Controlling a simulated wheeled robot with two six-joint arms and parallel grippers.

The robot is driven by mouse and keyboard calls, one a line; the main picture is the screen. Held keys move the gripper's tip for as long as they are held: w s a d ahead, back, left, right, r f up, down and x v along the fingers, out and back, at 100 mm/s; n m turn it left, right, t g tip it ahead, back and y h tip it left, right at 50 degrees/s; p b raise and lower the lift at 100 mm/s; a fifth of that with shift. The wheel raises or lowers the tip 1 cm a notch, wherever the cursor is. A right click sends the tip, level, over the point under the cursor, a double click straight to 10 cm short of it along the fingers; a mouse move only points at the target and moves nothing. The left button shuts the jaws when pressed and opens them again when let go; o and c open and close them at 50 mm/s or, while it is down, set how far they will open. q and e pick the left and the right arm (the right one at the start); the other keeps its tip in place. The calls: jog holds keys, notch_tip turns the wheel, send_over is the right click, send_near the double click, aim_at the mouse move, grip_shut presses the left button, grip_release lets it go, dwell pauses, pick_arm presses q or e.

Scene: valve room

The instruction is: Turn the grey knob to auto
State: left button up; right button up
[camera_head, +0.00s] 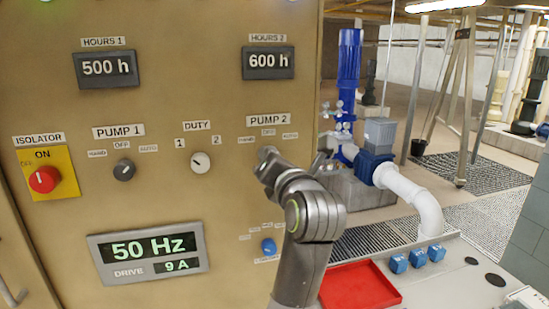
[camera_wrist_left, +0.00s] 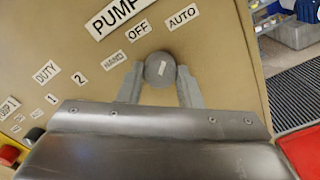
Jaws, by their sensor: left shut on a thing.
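The round grey knob (camera_wrist_left: 160,69) under the PUMP 2 label (camera_head: 268,120) has a short white mark on its face. In the left wrist view the mark leans toward AUTO (camera_wrist_left: 183,18), away from HAND (camera_wrist_left: 113,58), and looks nearer AUTO than OFF (camera_wrist_left: 139,30). My left gripper (camera_wrist_left: 160,80) is shut on this knob, one finger on each side. In the head view the left gripper (camera_head: 267,162) and its wrist hide most of the knob. My right gripper is in neither view.
The panel also carries a dark PUMP 1 knob (camera_head: 124,170), a white DUTY knob (camera_head: 200,162), a red isolator (camera_head: 44,179), a blue knob (camera_head: 268,246) and a drive display (camera_head: 150,257). A red tray (camera_head: 360,287) and blue blocks (camera_head: 417,258) lie at the right.

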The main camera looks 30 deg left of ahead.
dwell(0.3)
pick_arm(q)
jog(key=o, duration=1)
jog(key=shift+b+v, duration=8.75)
jog(key=shift+b, duration=0.85)
jog(key=shift+w, duration=0.1)
